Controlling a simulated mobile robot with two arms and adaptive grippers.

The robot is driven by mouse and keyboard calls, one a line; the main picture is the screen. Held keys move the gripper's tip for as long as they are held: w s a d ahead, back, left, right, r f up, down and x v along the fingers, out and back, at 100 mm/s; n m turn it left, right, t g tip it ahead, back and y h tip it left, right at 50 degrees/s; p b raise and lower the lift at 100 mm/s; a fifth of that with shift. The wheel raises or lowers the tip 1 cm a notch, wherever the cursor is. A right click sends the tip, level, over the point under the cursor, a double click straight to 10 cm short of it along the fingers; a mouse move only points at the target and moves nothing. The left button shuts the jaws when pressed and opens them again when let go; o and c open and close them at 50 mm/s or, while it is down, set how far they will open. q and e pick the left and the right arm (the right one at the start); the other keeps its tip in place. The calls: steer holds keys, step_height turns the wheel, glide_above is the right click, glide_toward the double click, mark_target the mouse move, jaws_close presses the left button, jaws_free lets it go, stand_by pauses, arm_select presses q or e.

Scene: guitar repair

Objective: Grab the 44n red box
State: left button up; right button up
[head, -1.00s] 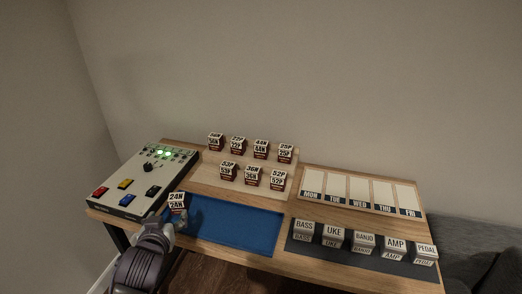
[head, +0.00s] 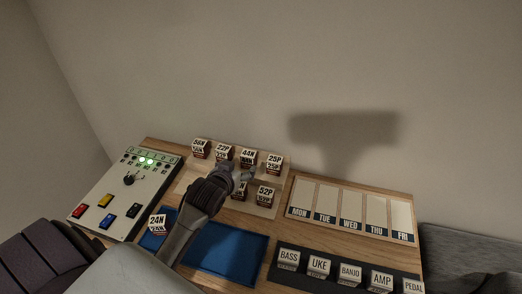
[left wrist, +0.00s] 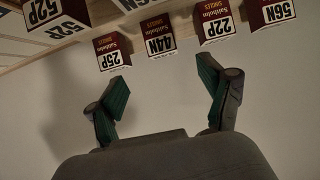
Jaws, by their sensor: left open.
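The 44N box (head: 248,157), white-topped with dark red sides, stands in the back row on the wooden board, between the 22P box (head: 222,152) and the 25P box (head: 274,163). My left gripper (head: 240,174) is open and empty, just in front of the 44N box. In the left wrist view the picture is upside down; the 44N box (left wrist: 160,38) shows beyond the open fingers (left wrist: 165,85), roughly midway between them and apart from them. My right gripper is not in view.
The 52P box (head: 265,195) stands in the front row; other front boxes are partly hidden by my arm. The 56N box (head: 200,148) is at the back left. The 24N box (head: 157,224) sits at the left end of the blue tray (head: 232,252). A control box (head: 127,190) stands left.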

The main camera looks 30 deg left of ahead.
mark_target(247, 158)
arm_select(q)
steer(key=x, duration=0.6)
steer(key=shift+w+f, duration=0.2)
steer(key=shift+w, duration=0.05)
steer(key=shift+w+a+f+p, duration=0.1)
steer(key=shift+w+a+p, duration=0.1)
steer(key=shift+w+p, duration=0.2)
steer(key=x, duration=0.3)
steer(key=shift+w+a+p, duration=0.15)
steer(key=shift+p, duration=0.15)
steer(key=shift+w+a+f, duration=0.1)
steer(key=shift+w+f, duration=0.25)
steer(key=shift+w, duration=0.1)
steer(key=shift+s, duration=0.1)
steer(key=shift+c, duration=0.6)
steer(key=c, duration=1.2)
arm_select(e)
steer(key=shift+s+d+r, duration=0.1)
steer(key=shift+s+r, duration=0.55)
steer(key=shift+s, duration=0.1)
arm_select(q)
steer(key=shift+r, duration=0.15)
